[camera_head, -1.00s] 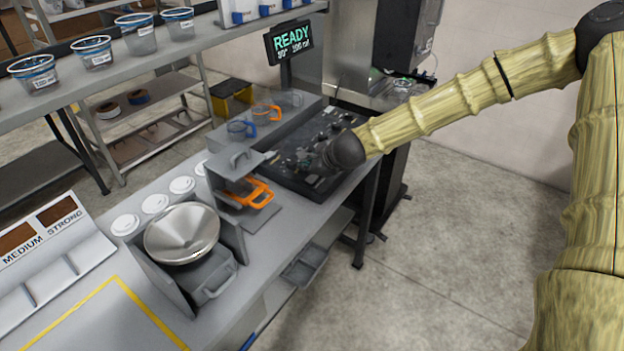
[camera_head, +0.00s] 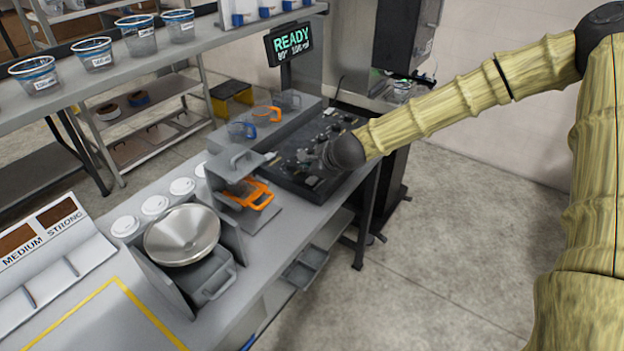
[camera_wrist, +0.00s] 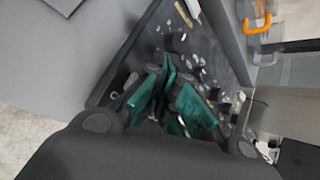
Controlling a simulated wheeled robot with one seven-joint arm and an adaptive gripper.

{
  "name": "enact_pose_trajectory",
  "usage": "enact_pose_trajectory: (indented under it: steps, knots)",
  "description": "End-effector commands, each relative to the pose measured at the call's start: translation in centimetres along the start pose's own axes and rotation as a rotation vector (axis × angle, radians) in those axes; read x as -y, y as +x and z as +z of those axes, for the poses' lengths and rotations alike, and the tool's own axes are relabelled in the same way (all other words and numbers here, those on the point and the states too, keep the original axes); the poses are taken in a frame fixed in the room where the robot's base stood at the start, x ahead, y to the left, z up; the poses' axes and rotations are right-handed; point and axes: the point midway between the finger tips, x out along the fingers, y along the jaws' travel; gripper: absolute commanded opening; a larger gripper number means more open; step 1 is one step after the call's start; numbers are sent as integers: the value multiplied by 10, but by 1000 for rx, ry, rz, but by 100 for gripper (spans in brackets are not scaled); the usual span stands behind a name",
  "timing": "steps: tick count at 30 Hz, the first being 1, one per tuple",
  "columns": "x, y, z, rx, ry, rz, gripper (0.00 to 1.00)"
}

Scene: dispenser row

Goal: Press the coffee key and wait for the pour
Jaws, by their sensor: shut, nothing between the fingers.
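The black key panel (camera_head: 284,158) lies on the counter, with many small keys and fittings on it. In the wrist view the panel (camera_wrist: 150,48) lies beneath my fingers. I cannot tell which key is the coffee key. My gripper (camera_wrist: 172,100) is shut and empty, its teal fingertips together close over the panel. I cannot tell whether they touch a key. In the head view my wrist hides part of the panel. A display (camera_head: 290,42) behind the panel reads READY, with a smaller line below. A jug with an orange handle (camera_head: 262,194) stands in a grey holder left of the panel.
A steel funnel (camera_head: 182,234) sits in a grey stand at the front left. White lids (camera_head: 155,205) lie in a row behind it. A shelf (camera_head: 110,75) with cups runs above the counter.

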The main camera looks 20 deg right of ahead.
Motion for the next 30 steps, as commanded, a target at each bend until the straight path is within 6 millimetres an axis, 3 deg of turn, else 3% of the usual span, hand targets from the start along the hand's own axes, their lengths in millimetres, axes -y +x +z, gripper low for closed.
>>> enact_pose_trajectory:
  steps: [30]
  knots:
    - [-6,7,-4,0,0,0,0]
